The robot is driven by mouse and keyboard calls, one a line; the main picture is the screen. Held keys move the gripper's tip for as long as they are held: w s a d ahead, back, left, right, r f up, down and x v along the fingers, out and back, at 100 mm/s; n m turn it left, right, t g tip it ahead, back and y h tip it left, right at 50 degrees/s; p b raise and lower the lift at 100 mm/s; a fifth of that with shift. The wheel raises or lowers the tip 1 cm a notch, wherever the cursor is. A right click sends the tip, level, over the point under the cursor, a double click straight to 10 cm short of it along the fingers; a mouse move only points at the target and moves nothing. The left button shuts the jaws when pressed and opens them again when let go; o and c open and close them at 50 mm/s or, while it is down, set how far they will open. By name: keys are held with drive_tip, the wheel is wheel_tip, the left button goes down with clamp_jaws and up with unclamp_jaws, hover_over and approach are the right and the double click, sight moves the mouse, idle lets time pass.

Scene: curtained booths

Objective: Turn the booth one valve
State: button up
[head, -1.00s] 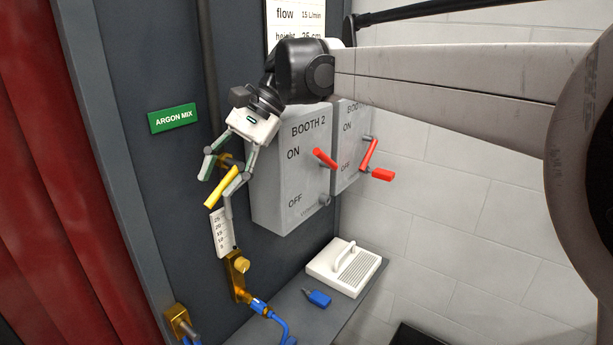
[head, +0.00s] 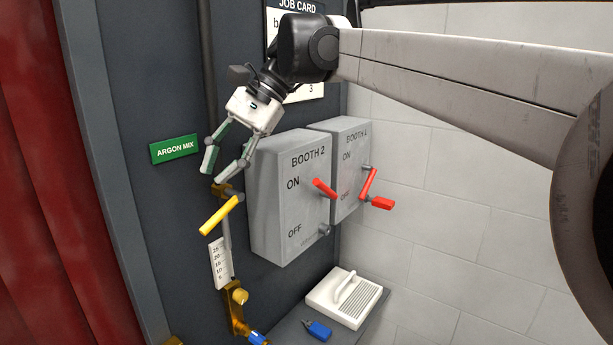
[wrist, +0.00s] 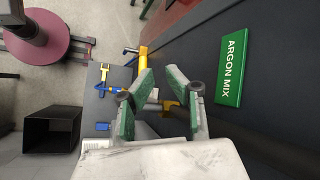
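A yellow lever (head: 219,215) sits on a brass valve (head: 222,189) on the dark panel, below the green ARGON MIX sign. The lever slants from lower left to upper right. In the wrist view the yellow lever (wrist: 143,54) lies beyond the fingers, partly hidden by one. My gripper (head: 212,177) is open and empty just above the lever, apart from it; its two green-padded fingers also show in the wrist view (wrist: 160,74). No booth number shows on this valve. The BOOTH 1 box (head: 349,150) has a red lever (head: 368,184) between ON and OFF.
The BOOTH 2 box (head: 275,215) with its red lever (head: 324,188) stands close right of my gripper. A red curtain (head: 45,190) hangs left.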

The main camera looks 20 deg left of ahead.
drive_tip(key=w+d+m, duration=0.1)
drive_tip(key=d+f+m+t, duration=0.1)
drive_tip(key=w+d, duration=0.1)
drive_tip(key=d, duration=0.1)
drive_tip(key=shift+w+f+m+t+y, duration=0.25)
drive_tip(key=shift+w+m+t+y, duration=0.05)
drive_tip(key=shift+m+t, duration=0.1)
clamp_jaws()
drive_tip(key=s+d+f+m+t+y+p, duration=0.1)
drive_tip(key=s+d+f+m+t+y, duration=0.3)
drive_tip(key=m, duration=0.5)
drive_tip(key=s+d+f+m+t+y+p, duration=0.2)
drive_tip(key=s+f+m+t, duration=0.3)
drive_tip(key=m, duration=0.4)
drive_tip(key=w+a+t+p, duration=0.1)
drive_tip(key=w+a, duration=0.3)
drive_tip(key=a, duration=0.4)
drive_tip(key=shift+a+f+p, duration=0.2)
drive_tip(key=shift+a+p, duration=0.2)
drive_tip(key=shift+p, duration=0.2)
drive_tip(key=shift+a, duration=0.1)
